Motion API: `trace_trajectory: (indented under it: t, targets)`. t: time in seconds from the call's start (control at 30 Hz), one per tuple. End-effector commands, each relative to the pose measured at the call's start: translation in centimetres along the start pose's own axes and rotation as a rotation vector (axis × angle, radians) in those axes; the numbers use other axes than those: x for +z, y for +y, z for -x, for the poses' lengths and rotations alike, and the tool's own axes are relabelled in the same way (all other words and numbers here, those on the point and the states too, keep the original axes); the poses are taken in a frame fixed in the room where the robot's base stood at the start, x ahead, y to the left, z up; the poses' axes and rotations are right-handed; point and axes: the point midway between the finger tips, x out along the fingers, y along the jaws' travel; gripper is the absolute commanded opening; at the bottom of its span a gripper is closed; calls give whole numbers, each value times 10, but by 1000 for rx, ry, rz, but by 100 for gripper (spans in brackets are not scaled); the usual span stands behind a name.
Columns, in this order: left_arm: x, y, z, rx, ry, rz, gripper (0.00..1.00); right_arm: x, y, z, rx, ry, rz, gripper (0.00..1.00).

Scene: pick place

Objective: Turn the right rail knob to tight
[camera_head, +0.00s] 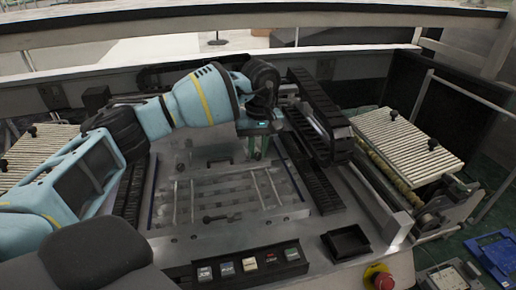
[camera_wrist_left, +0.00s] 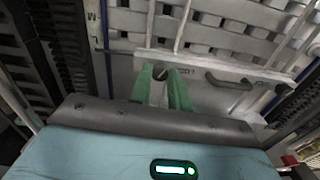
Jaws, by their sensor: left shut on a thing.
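My left gripper (camera_head: 258,153) reaches in from the left to the far right part of the metal rail fixture (camera_head: 165,215). Its green fingers point down at the fixture's far plate. In the left wrist view the fingers (camera_wrist_left: 166,76) are closed around a small dark knob (camera_wrist_left: 159,71) at the end of a rail. The fingers cover most of the knob, so its turn position cannot be read. In the head view the knob is hidden. My right gripper is in neither view.
A dark bar handle (camera_head: 221,161) sits on the far plate left of the gripper. A black T-shaped handle (camera_head: 222,217) is on the front plate. A dark cable chain (camera_head: 320,110) stands close to the right. A button panel (camera_head: 250,266) and red stop button (camera_head: 383,281) are in front.

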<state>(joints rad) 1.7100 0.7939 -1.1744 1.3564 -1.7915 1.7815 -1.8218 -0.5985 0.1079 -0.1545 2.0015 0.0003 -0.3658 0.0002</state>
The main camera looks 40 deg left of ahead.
Motion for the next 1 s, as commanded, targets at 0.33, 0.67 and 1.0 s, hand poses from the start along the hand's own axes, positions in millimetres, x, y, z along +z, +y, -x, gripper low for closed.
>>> trace_trajectory:
  t: [0.33,0.67,1.0]
  targets:
    - [0,0,0,-1,0,1,41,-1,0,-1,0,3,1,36]
    - [0,0,10,2,1,2,41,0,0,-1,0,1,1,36]
    - [0,1,61,0,1,1,41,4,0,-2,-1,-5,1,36]
